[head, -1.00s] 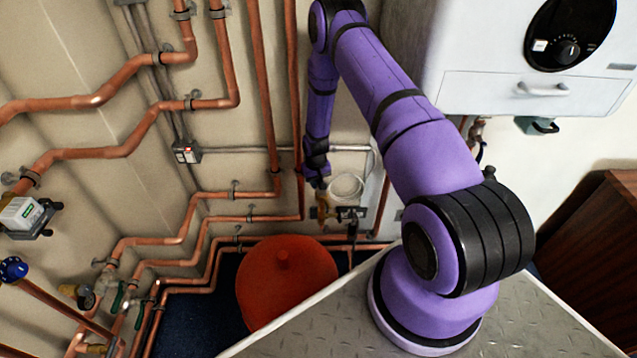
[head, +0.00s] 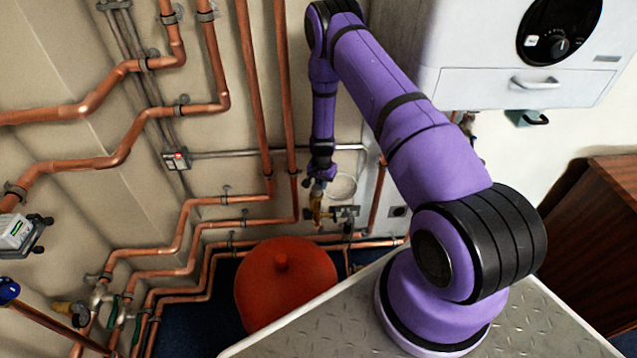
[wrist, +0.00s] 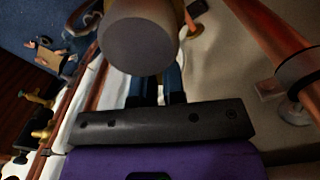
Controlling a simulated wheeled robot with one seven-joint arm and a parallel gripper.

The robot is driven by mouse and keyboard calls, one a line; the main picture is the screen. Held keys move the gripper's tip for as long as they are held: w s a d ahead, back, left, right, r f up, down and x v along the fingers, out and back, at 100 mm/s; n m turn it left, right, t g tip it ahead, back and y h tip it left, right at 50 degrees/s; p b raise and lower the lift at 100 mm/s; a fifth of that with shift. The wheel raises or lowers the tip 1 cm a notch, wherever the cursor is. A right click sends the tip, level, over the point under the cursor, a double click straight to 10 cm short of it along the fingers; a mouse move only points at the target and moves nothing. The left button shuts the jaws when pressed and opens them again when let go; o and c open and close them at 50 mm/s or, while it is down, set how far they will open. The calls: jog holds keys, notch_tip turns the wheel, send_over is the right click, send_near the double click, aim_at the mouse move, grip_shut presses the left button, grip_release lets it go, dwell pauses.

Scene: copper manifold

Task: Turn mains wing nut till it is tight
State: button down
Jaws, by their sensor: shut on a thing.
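My gripper (head: 319,186) hangs at the end of the purple arm, low by the back wall. It meets the top of a small brass fitting (head: 316,208), where the mains wing nut appears to be. The nut is too small and too covered to make out its wings or angle. In the wrist view my gripper's blue fingers (wrist: 156,92) are close together and shut on it. A grey round-ended cylinder (wrist: 140,42) covers their tips and the held part.
Copper pipes (head: 240,225) run along the wall left of my gripper. A red rounded vessel (head: 287,290) stands below it. A white boiler (head: 480,85) hangs to the right. In the wrist view a copper pipe with a clamp (wrist: 275,45) passes close on the right.

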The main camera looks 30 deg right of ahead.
jog(key=shift+s+d+m, duration=0.15)
jog(key=shift+s+m, duration=0.25)
jog(key=shift+m, duration=0.55)
jog(key=shift+s+d+m, duration=0.2)
jog(key=shift+s+m, duration=0.15)
jog(key=shift+m, duration=0.55)
jog(key=shift+s+d+m, duration=0.15)
jog(key=shift+s+m, duration=0.25)
jog(key=shift+m, duration=0.55)
jog(key=c, duration=1.2)
grip_release()
jog(key=shift+r, duration=0.1)
notch_tip(320, 180, up, 11)
